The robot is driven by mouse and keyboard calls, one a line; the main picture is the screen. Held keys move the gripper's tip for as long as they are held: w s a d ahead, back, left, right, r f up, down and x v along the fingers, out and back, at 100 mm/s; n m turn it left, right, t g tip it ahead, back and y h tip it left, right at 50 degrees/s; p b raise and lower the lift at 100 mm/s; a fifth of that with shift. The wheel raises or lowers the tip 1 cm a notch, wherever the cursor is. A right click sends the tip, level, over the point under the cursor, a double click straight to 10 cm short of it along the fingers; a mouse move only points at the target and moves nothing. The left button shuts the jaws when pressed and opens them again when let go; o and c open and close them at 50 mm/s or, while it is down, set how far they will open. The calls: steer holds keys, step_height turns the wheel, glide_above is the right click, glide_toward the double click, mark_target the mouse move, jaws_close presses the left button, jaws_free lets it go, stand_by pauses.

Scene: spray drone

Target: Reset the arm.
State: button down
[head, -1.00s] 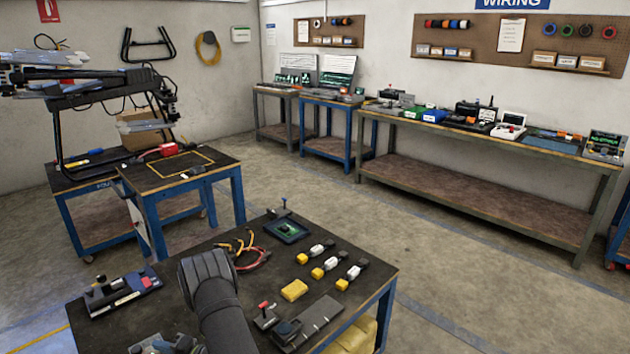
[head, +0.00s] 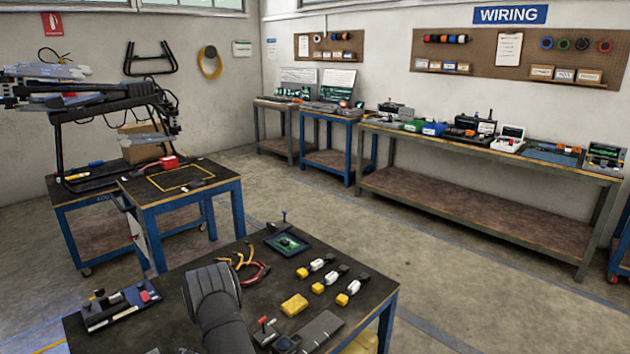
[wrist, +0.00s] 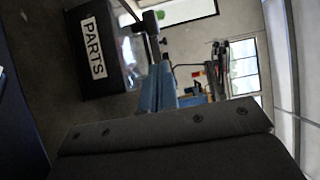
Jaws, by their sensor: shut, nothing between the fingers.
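My arm's dark grey link (head: 212,305) rises at the bottom of the head view, over the front of the near table (head: 170,283). My gripper is not distinguishable in the head view. In the wrist view the dark, bolted body of my gripper (wrist: 170,130) fills the bottom of the picture. It appears shut, with nothing held. The fingertips do not show clearly. The wrist view is turned sideways and looks out into the room, away from the table top.
Near my arm on the table are cables (head: 245,262), a yellow block (head: 294,305), a green-screened device (head: 287,242), several connectors and a blue-based fixture (head: 120,305). A black PARTS bin (wrist: 98,50) shows in the wrist view. Open floor lies right of the table.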

steer(key=v, duration=1.9)
steer(key=shift+d, duration=0.35)
steer(key=x, duration=1.9)
steer(key=a, duration=0.1)
steer(key=s+a, duration=0.1)
steer(key=a, duration=0.2)
steer(key=shift+s, duration=0.3)
steer(key=w+d, duration=0.7)
steer(key=shift+w+d, duration=0.1)
steer(key=shift+w, duration=0.05)
steer(key=d, duration=0.1)
steer(key=w+d, duration=0.1)
steer(key=d, duration=0.2)
steer(key=shift+w+d, duration=0.3)
steer(key=shift+s+d, duration=0.15)
steer(key=shift+d, duration=0.3)
steer(key=shift+a, duration=0.15)
